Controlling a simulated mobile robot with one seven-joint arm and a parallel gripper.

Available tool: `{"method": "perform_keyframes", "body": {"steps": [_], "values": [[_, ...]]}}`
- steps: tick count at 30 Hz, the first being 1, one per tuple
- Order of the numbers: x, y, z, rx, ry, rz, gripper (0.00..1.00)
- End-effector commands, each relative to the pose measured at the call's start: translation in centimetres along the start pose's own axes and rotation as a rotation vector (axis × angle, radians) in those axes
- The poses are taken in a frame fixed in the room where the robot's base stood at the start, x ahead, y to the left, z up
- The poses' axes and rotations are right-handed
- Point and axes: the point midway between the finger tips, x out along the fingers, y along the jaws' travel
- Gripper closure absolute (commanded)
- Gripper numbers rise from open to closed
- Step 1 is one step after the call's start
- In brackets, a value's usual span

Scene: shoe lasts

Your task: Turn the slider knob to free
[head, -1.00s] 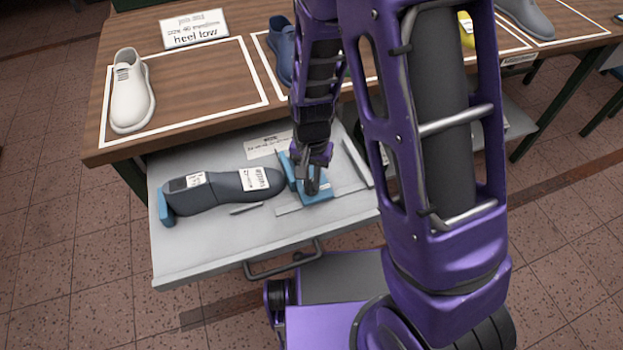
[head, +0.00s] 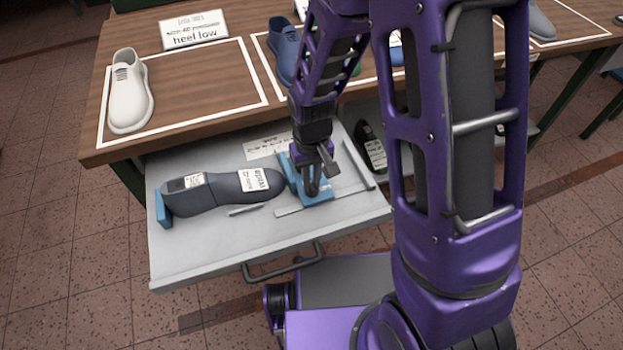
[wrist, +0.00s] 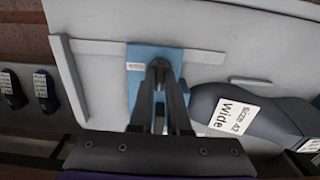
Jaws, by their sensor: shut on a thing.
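The blue slider (head: 318,196) sits in the open grey drawer, against the toe end of a dark grey shoe last (head: 222,190). My gripper (head: 312,186) points down at the slider. Its jaws are shut on the slider's knob, which the fingers hide. The wrist view shows the fingers (wrist: 160,80) together over the blue slider (wrist: 150,56), with a pale label or mark on it. The last (wrist: 245,112) lies beside it with a white size label. I cannot read which way the knob is turned.
A blue end stop (head: 164,208) stands at the last's heel. Thin rails (head: 345,196) lie on the drawer floor (head: 215,250). Shoes, including a white one (head: 130,92), stand on the wooden table above. Another dark last (head: 371,148) sits right of the drawer.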

Motion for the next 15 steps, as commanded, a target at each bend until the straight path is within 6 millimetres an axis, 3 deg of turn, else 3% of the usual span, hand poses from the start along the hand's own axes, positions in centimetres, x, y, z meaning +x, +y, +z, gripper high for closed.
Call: {"method": "perform_keyframes", "body": {"steps": [14,15], "values": [[0.02,0.01,0.12,-0.016,-0.004,0.000,1.00],[0.02,0.01,0.12,-0.016,-0.004,0.000,0.82]]}}
